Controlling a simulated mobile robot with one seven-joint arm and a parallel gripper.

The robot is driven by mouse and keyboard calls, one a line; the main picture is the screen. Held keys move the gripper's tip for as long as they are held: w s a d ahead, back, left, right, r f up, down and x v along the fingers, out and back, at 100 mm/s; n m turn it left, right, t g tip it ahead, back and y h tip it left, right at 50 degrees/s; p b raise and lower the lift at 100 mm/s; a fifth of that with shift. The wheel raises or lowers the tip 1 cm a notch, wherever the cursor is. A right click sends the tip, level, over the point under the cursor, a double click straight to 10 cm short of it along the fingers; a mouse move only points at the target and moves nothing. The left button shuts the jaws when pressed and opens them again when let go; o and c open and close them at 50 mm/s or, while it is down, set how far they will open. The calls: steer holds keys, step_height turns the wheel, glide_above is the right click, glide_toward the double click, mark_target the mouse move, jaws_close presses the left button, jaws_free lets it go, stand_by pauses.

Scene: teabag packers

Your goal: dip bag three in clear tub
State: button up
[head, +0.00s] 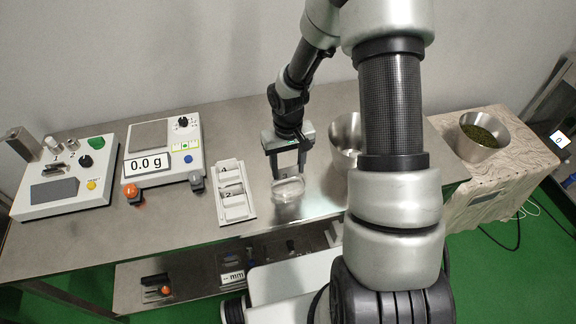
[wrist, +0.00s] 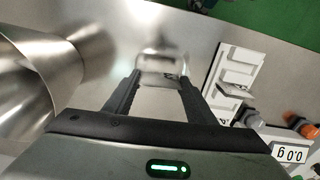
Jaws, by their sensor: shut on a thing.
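My gripper (head: 287,172) points down over the steel bench, directly above the clear tub (head: 288,190). It is shut on a small pale bag (head: 286,159), seen between the two fingers. In the wrist view the fingers of my gripper (wrist: 160,82) frame the pale bag (wrist: 160,101), with a small dark mark near its far edge. The clear tub (wrist: 162,55) shows faintly beyond the fingertips. I cannot read a number on the bag, nor tell whether its lower edge is inside the tub. The white numbered rack (head: 223,178) stands left of the tub; labels 4 and 2 show.
A scale (head: 151,136) reading 0.0 g and a control box (head: 65,187) with knobs stand at left on the bench. A steel bowl (head: 345,140) is close right of my gripper, partly behind my arm. A bowl of green leaves (head: 484,137) stands farther right.

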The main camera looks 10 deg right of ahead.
mark_target(288, 178)
steer(key=shift+o, duration=0.4)
steer(key=shift+f+b, duration=1.6)
steer(key=shift+f, duration=0.5)
steer(key=shift+r, duration=0.1)
stand_by(2.3)
steer(key=shift+r+p, duration=2)
steer(key=shift+r, duration=0.7)
steer(key=shift+c, duration=0.4)
steer(key=shift+r+p, duration=1.75)
steer(key=shift+r, duration=0.75)
